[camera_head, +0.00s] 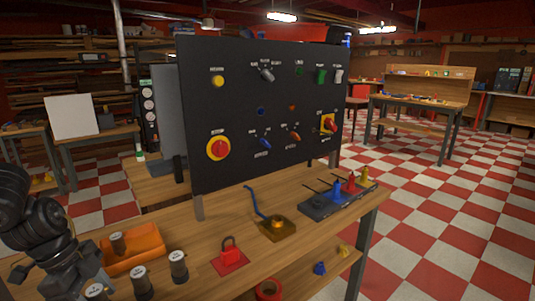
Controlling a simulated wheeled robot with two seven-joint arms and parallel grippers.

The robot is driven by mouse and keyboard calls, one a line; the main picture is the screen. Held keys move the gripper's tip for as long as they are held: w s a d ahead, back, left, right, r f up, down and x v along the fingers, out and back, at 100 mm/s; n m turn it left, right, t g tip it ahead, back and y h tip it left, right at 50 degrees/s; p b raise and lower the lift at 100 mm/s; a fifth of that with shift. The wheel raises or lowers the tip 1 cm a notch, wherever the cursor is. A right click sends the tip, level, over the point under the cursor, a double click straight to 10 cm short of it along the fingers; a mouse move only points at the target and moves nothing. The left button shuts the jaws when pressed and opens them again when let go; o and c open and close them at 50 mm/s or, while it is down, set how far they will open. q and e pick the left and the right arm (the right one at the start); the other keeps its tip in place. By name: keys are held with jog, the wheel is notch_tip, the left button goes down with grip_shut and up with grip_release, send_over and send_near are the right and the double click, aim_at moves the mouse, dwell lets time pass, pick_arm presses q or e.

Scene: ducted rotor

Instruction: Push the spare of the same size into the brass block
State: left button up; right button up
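The brass block (278,230) sits on the wooden bench below the black panel. A blue cord or strip (252,199) rises from it to the upper left, and a round brass part shows on its top. A dark block (318,207) to its right carries a blue (336,188), a red (350,183) and a yellow (363,175) cone-shaped piece, with thin dark leads. I cannot tell which is the same-size spare. My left arm reaches in at lower left, left of the orange tray and far from the brass block; its fingertips are not clear. My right gripper is out of view.
An upright black panel (262,110) with knobs and buttons stands behind the brass block. An orange tray (146,241) and several grey-and-black cylinders (178,266) stand at front left. A red padlock-like piece (231,250) lies between. A lower shelf holds small pieces and a red ring (268,290).

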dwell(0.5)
pick_arm(q)
jog(key=shift+c, duration=0.3)
grip_shut()
dwell(0.4)
dwell(1.6)
jog(key=shift+o, duration=1.2)
grip_release()
